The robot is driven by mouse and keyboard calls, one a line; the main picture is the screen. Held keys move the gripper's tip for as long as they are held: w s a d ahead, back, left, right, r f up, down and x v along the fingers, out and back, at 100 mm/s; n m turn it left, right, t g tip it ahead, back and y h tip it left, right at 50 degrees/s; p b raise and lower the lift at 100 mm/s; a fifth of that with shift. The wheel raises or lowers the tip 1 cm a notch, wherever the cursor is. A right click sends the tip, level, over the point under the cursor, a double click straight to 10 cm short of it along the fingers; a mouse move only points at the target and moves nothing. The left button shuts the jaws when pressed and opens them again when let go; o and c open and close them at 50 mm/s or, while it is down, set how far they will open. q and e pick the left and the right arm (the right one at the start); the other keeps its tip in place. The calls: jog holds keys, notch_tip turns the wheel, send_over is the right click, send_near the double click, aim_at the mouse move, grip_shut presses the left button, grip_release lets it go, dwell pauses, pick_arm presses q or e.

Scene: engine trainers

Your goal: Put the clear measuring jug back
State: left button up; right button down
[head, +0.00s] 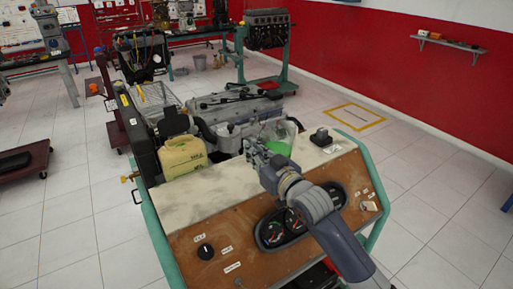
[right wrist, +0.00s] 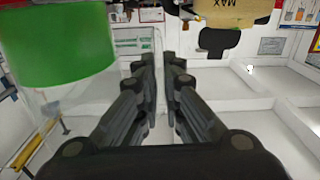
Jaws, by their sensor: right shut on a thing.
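The clear measuring jug (head: 281,146) holds green liquid and shows at the far edge of the bench panel in the head view, partly behind my right gripper (head: 254,148). In the right wrist view the jug (right wrist: 62,45) fills the left side, beside the fingers. My right gripper (right wrist: 164,62) is shut on the jug; its clear handle is hard to make out between the fingers. I cannot tell whether the jug touches anything beneath it. My left gripper is not in view.
A yellow can (head: 184,157) stands at the left of the bench's pale top (head: 200,201). A small black box (head: 320,137) sits to the right of the jug. A grey engine (head: 236,108) lies behind. Gauges (head: 272,233) are set in the brown front panel. Floor is clear at the right.

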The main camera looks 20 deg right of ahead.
jog(key=shift+w+d+f+p, duration=0.4)
jog(key=shift+w+d+f, duration=0.15)
jog(key=shift+w, duration=0.25)
jog(key=shift+w+d+f+p, duration=0.45)
jog(key=shift+w+f, duration=0.15)
jog(key=shift+w, duration=0.25)
jog(key=shift+w+d+f+p, duration=0.45)
jog(key=shift+w+f, duration=0.1)
jog(key=shift+w, duration=0.25)
jog(key=shift+f, duration=0.2)
jog(key=shift+f, duration=0.15)
jog(key=c, duration=1.8)
grip_release()
jog(key=shift+f, duration=0.1)
jog(key=shift+o, duration=0.2)
